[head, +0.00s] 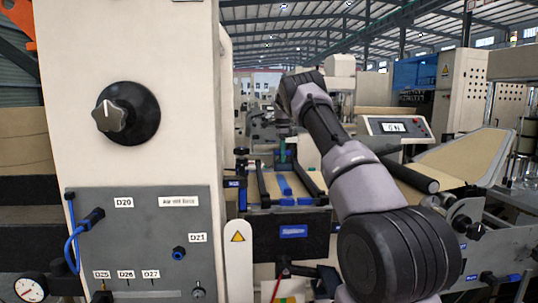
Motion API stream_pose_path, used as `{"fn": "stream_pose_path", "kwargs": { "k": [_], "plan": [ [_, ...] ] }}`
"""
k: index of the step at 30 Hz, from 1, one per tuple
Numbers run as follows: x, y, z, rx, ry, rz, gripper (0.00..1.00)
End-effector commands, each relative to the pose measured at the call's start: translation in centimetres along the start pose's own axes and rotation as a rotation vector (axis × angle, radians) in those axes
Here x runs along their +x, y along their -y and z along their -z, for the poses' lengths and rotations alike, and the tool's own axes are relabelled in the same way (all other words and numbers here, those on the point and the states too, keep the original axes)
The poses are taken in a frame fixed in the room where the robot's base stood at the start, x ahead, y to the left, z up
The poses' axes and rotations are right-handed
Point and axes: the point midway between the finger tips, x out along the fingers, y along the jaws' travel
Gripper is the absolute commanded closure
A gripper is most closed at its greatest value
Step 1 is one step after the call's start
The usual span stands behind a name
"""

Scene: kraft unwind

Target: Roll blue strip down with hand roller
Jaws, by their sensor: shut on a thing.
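A blue strip (283,186) lies lengthwise on the tan kraft web of the splice table (257,188) in the middle of the head view. Blue pieces also show at the table's near edge. My arm reaches up from the lower right, and its wrist bends down over the far side of the table. My gripper (284,134) is small and dark there, beyond the blue strip. I cannot tell whether the roller touches the strip.
A tall cream machine column (135,60) with a rotary knob and a grey connector panel (140,245) fills the left. Dark rails flank the table. A display box (397,129) and a kraft-covered slope (465,158) stand at the right, behind my arm.

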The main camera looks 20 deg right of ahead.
Motion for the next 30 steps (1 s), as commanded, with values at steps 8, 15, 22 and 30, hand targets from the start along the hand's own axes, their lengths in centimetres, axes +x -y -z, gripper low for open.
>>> {"fn": "stream_pose_path", "kwargs": {
  "k": [8, 15, 22, 30],
  "plan": [
    [-0.2, -0.3, 0.0, 0.000, 0.000, 0.002, 1.00],
    [-0.3, -2.2, 0.0, 0.000, 0.000, 0.000, 1.00],
    [-0.5, -4.5, 0.0, -0.001, 0.000, 0.001, 1.00],
    [-0.6, -7.2, 0.0, 0.000, 0.001, 0.001, 1.00]
  ]
}}
